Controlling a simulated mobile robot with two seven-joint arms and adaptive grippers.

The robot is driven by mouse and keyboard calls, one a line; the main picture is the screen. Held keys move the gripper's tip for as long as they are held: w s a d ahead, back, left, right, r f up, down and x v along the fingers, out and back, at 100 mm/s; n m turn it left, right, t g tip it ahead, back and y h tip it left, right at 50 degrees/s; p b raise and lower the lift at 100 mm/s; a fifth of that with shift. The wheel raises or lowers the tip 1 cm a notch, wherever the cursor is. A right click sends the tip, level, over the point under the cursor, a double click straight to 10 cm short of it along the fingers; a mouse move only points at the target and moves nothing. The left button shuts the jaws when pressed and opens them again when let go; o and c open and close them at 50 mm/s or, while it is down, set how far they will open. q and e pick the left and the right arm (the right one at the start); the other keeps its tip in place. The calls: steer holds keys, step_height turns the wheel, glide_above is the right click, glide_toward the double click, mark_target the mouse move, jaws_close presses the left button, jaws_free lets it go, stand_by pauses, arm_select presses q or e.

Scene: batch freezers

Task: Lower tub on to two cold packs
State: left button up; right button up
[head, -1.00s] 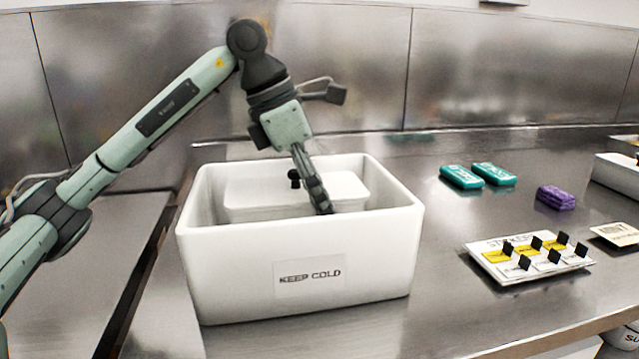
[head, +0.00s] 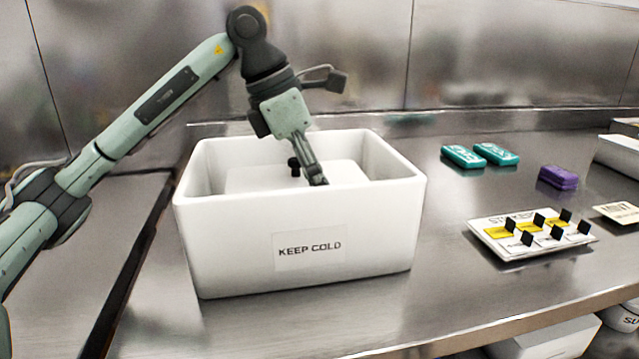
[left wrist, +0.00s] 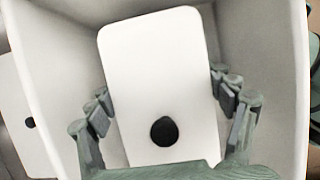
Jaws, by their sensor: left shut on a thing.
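A white tub with a black knob on its lid (head: 335,172) is inside the white box labelled KEEP COLD (head: 385,225). The box's front wall hides the tub's lower part. My left gripper (head: 318,181) reaches down into the box and is shut on the tub. In the left wrist view the tub's lid (left wrist: 155,70) lies between the fingers, one set along each side. The box's floor and any cold packs under the tub are hidden. Two teal packs (head: 463,157) (head: 496,154) lie on the counter to the right, outside the box. My right gripper is out of view.
A purple pack (head: 558,177) and a white board with yellow patches and black clips (head: 490,238) lie on the counter at the right. The left wrist view shows another white object with a black knob (left wrist: 22,95) outside the box. Bare counter separates box and packs.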

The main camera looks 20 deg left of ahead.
arm_select(q)
steer(key=shift+f+b, duration=0.4)
steer(key=shift+f, duration=0.05)
stand_by(0.5)
steer(key=o, duration=1.7)
steer(key=shift+o, duration=0.2)
steer(key=shift+f, duration=0.1)
step_height(320, 180, up, 3)
steer(key=shift+f+p, duration=0.1)
steer(key=shift+p, duration=1)
steer(key=shift+r+p, duration=0.3)
steer(key=shift+r, duration=0.95)
step_height(320, 180, up, 11)
